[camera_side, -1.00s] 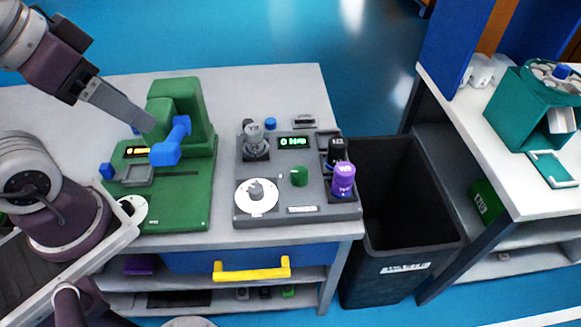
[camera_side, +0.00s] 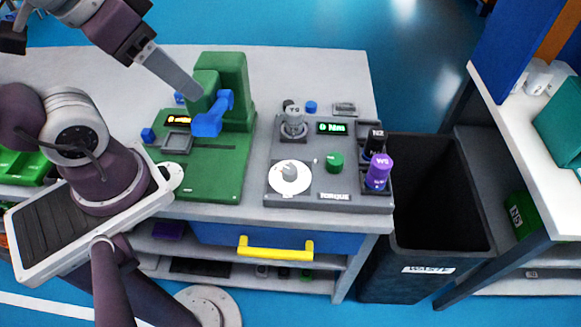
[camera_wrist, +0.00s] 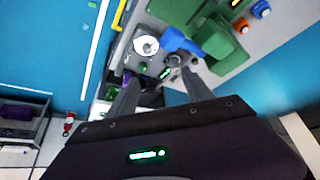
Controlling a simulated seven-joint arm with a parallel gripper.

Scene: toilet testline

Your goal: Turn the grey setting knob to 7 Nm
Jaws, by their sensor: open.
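The grey setting knob (camera_side: 288,170) sits on a white round dial (camera_side: 290,182) at the front left of the grey torque unit (camera_side: 310,196). The unit's display (camera_side: 332,128) reads 0 Nm in green. The dial also shows in the wrist view (camera_wrist: 146,46); its marks are too small to read. My gripper (camera_side: 192,90) is in the air at upper left, in front of or over the green press, well apart from the knob. In the wrist view my gripper's two fingers (camera_wrist: 160,76) are spread apart with nothing held. The torque unit is seen beyond and between them.
A green press (camera_side: 236,90) with a blue lever (camera_side: 212,116) stands left of the unit. On the unit are a green button (camera_side: 335,161), a grey tool (camera_side: 294,120), a black holder (camera_side: 376,142) and a purple one (camera_side: 378,174). A black bin (camera_side: 440,195) stands at right.

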